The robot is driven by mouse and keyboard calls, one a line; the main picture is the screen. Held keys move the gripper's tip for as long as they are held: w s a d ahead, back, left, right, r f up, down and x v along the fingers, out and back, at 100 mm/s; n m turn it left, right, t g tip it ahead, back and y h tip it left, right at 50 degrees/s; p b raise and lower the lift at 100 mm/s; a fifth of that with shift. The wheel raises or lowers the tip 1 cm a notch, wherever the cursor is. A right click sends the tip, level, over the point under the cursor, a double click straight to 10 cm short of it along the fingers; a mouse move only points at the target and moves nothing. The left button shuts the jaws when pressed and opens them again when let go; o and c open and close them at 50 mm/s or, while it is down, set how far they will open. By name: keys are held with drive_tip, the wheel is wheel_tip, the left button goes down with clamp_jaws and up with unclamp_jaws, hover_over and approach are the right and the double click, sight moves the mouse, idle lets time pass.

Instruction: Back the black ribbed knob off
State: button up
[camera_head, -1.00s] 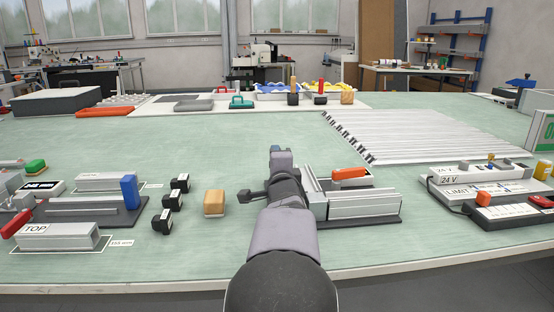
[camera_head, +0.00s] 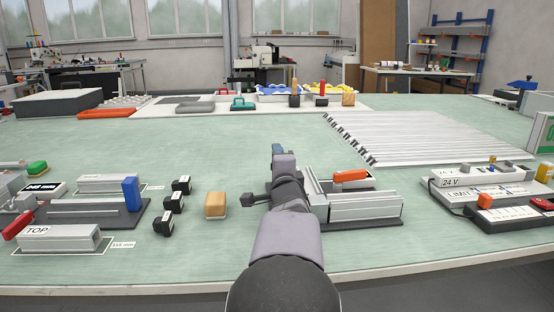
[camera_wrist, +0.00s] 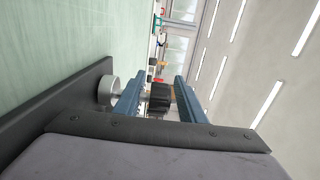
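The black ribbed knob (camera_wrist: 160,97) shows in the middle of the wrist view, between the two blue fingers of my gripper (camera_wrist: 161,80). A thin shaft runs from it toward a round silver collar (camera_wrist: 108,91) by a dark plate. The fingers are apart on either side of the knob, and I see no clear contact. In the head view my gripper (camera_head: 278,152) points away over the left end of a silver clamp fixture (camera_head: 360,207). There I cannot make out the ribbed knob; my arm hides that end of the fixture.
A wooden block (camera_head: 215,205) and several small black blocks (camera_head: 164,223) stand farther left. An orange block (camera_head: 351,177) is at the fixture. Silver rails (camera_head: 430,135) lie behind to the right.

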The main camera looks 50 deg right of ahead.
drive_tip(key=v, duration=0.3)
drive_tip(key=p+v, duration=0.1)
drive_tip(key=v, duration=0.2)
drive_tip(key=shift+r, duration=0.25)
drive_tip(key=shift+s+a+f, duration=0.1)
drive_tip(key=shift+s+a, duration=0.2)
drive_tip(key=w+a+r+m+h+p, duration=0.1)
drive_tip(key=w+a+r+m+p, duration=0.25)
drive_tip(key=p, duration=0.55)
drive_tip(key=s+f+g+h, duration=0.1)
drive_tip(key=s+a+f+g+p, duration=0.1)
drive_tip(key=g, duration=0.1)
drive_tip(key=s+f+g+h+p, duration=0.1)
drive_tip(key=shift+a+m+g+h, duration=0.25)
drive_tip(key=shift+m+g+h, duration=0.05)
drive_tip(key=shift+m+g, duration=0.1)
drive_tip(key=shift+s+f+g, duration=0.4)
drive_tip(key=shift+s+g, duration=0.2)
drive_tip(key=shift+s, duration=0.05)
drive_tip(key=p+x, duration=0.1)
drive_tip(key=x, duration=1.1)
drive_tip(key=shift+r, duration=0.15)
